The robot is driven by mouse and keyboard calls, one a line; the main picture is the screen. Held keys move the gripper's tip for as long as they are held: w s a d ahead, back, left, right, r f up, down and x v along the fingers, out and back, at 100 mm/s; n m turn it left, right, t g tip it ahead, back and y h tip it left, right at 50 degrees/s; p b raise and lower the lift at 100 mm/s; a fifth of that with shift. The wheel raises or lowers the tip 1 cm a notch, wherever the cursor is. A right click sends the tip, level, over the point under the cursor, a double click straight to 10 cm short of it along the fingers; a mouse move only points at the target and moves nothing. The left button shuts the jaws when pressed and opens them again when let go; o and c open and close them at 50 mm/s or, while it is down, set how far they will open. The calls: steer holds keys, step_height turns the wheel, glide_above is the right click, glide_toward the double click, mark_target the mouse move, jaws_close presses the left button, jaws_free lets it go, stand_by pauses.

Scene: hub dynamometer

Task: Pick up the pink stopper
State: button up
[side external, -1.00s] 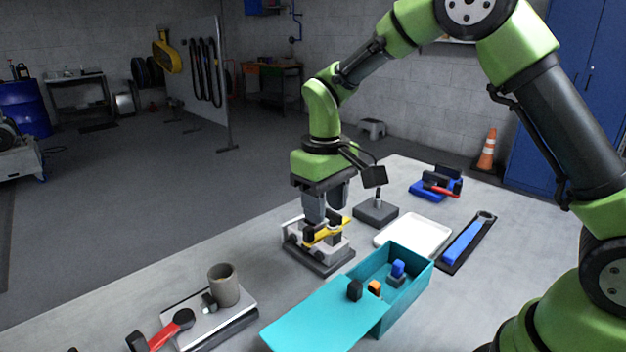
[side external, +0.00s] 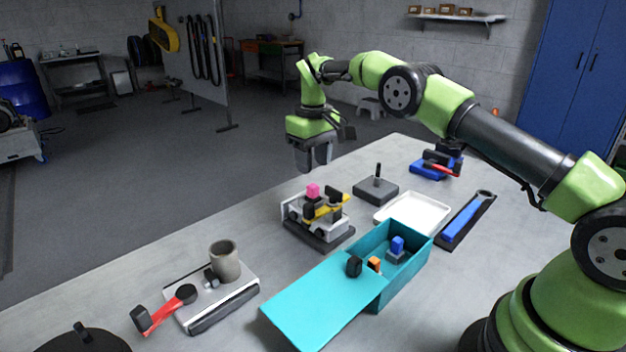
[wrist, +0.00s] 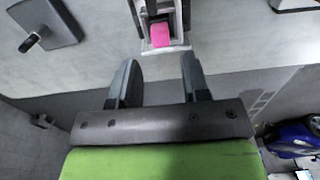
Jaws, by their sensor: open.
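The pink stopper (side external: 313,190) sits on top of a dark part of the grey and yellow fixture (side external: 318,238) on the table. In the wrist view the stopper (wrist: 160,35) shows near the top middle, beyond the fingertips and roughly between their lines. My gripper (side external: 316,168) is above and behind the fixture, apart from the stopper. In the wrist view the two fingers of my gripper (wrist: 160,70) are spread with nothing between them.
A teal box (side external: 375,312) with blue and orange pieces stands in front of the fixture. A white tray (side external: 428,215) and a grey block with a post (side external: 376,193) are to the right. A grey cup (side external: 224,262) stands at the left. Table between cup and fixture is clear.

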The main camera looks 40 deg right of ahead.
mark_target(313, 185)
steer(key=shift+f, duration=3.45)
steer(key=c, duration=0.6)
steer(key=shift+r, duration=4)
steer(key=shift+c, duration=0.2)
